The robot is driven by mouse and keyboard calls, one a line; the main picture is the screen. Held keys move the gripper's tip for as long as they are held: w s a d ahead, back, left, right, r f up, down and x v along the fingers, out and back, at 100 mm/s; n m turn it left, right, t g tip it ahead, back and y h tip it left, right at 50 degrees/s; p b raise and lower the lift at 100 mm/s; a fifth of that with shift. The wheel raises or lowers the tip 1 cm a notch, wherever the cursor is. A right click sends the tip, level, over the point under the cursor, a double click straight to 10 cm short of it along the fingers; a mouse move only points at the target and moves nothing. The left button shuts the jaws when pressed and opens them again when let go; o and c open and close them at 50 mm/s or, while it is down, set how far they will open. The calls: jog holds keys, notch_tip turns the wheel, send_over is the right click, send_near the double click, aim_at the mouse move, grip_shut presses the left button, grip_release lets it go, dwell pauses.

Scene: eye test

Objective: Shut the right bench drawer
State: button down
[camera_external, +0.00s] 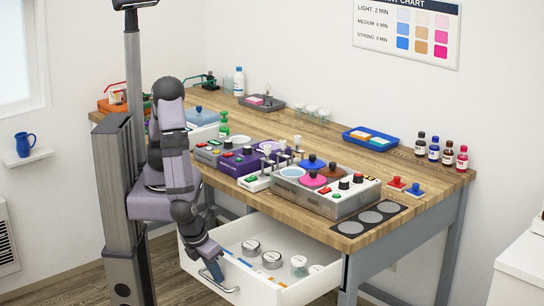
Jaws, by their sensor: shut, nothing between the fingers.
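The right bench drawer (262,283) is pulled out from under the wooden bench. It is white, and several round tins and jars lie inside it. Its metal bar handle (222,288) is on the front panel. My gripper (217,270) is shut and points down at the drawer's front, close to the handle. Whether it touches the handle or the panel I cannot tell.
The bench top (405,180) carries control boxes (325,190), small bottles (434,149) and a blue tray (370,139). A grey bench leg (347,278) stands right of the drawer. A white cabinet (522,262) is at the far right. Floor is clear in front.

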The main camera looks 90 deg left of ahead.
dwell(0.3)
send_over(285, 263)
jog(key=shift+a+p, duration=0.1)
jog(key=shift+p, duration=0.2)
jog(key=shift+w+a+r, duration=0.1)
jog(key=shift+w+a, duration=0.05)
jog(key=shift+w, duration=0.1)
jog(key=shift+r, duration=0.2)
jog(key=shift+r+p, duration=0.55)
jog(key=shift+p, duration=0.15)
jog(key=p+v, duration=0.7)
jog(key=v, duration=0.1)
jog(key=shift+s+d, duration=0.4)
jog(key=shift+s, duration=0.1)
jog(key=shift+r, duration=0.1)
